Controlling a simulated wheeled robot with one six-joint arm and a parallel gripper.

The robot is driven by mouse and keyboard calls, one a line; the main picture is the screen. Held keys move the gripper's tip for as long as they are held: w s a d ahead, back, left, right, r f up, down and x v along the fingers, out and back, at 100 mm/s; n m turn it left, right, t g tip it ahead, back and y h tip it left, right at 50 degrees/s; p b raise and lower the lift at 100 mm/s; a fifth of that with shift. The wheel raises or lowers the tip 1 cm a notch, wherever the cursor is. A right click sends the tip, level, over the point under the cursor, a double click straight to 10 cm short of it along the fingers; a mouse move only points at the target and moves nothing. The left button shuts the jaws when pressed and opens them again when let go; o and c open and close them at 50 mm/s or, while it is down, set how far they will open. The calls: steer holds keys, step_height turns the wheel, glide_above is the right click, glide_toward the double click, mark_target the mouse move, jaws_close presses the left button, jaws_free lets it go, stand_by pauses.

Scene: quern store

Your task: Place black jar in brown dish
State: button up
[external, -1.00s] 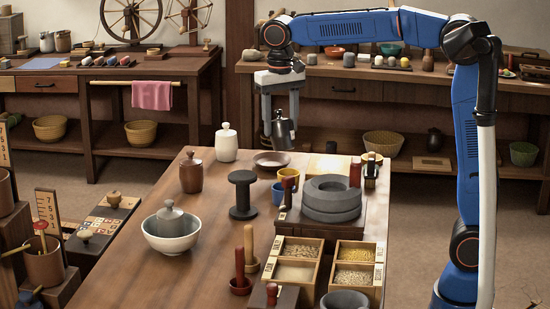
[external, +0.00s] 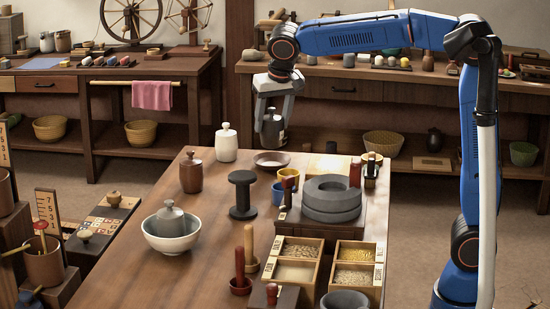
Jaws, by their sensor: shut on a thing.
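My gripper (external: 272,114) is shut on the black jar (external: 273,132) and holds it in the air, over the far part of the table. The jar is dark and looks slightly tilted; its upper part is partly hidden between the fingers. The brown dish (external: 272,164) is a small shallow dish with a brown rim and a paler inside. It stands on the table near the far edge, and in the picture it lies just below the jar. A gap shows between the jar and the dish.
A white jar (external: 226,146) and a brown jar (external: 190,176) stand left of the dish. A black spool (external: 242,196), a blue cup (external: 279,194) and stacked grey stones (external: 332,204) stand nearer. A white bowl (external: 155,239) holds a grey jar. The table's front left is clear.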

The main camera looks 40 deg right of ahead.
mark_target(272, 139)
steer(key=shift+f, duration=2.85)
steer(key=o, duration=1.5)
steer(key=shift+f, duration=0.15)
steer(key=shift+c, duration=0.2)
steer(key=v, duration=1.2)
